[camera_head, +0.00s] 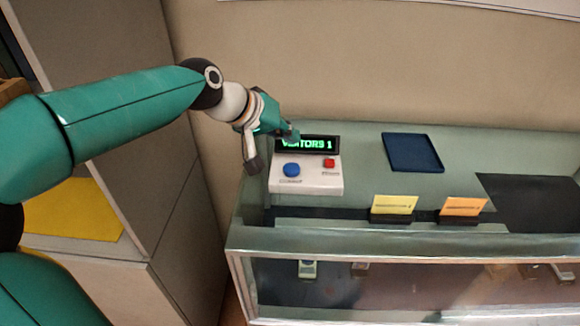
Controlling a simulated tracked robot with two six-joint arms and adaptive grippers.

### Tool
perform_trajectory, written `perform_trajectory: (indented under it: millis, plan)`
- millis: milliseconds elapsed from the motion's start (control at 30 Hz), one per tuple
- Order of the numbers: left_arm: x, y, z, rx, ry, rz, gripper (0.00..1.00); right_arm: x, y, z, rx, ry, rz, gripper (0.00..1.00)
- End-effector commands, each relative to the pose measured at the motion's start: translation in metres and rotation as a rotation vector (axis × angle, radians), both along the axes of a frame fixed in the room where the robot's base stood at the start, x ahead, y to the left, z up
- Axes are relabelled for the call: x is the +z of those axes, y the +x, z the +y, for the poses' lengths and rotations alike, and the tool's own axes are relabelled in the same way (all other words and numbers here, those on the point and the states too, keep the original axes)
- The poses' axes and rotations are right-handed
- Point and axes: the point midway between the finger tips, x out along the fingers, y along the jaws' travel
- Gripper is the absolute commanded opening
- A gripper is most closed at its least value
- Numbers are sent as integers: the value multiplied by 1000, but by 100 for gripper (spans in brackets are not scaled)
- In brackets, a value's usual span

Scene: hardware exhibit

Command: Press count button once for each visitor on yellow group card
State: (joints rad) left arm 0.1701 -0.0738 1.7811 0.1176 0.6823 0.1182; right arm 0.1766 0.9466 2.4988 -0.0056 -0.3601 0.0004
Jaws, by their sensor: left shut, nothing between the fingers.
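A white counter box (306,184) stands at the left end of the display case top. It has a blue button (291,170) at the left and a smaller red button (329,163) at the right. Its black display (322,145) reads "VISITORS 1" in green. A yellow card (394,204) stands upright in a dark holder, its writing too small to read. My left gripper (272,148) is shut and empty, above and behind the blue button, apart from it and partly in front of the display. My right gripper is not in view.
An orange card (464,206) stands right of the yellow one. A dark blue tray (413,153) lies behind them, and a black mat (535,205) lies at the right. The glass-fronted case (400,285) holds small items. A grey cabinet (110,60) stands at the left.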

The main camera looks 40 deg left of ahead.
Motion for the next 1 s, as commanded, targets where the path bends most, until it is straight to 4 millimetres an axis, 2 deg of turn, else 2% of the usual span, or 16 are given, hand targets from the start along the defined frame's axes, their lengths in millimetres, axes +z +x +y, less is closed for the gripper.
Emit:
perform_trajectory:
  millis: [733,833,1000]
  plan:
    - [0,0,0,0,0,0,0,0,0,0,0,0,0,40]
    - [9,0,0,1,0,-2,0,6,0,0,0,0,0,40]
    - [36,-1,0,-1,0,-2,0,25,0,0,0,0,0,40]
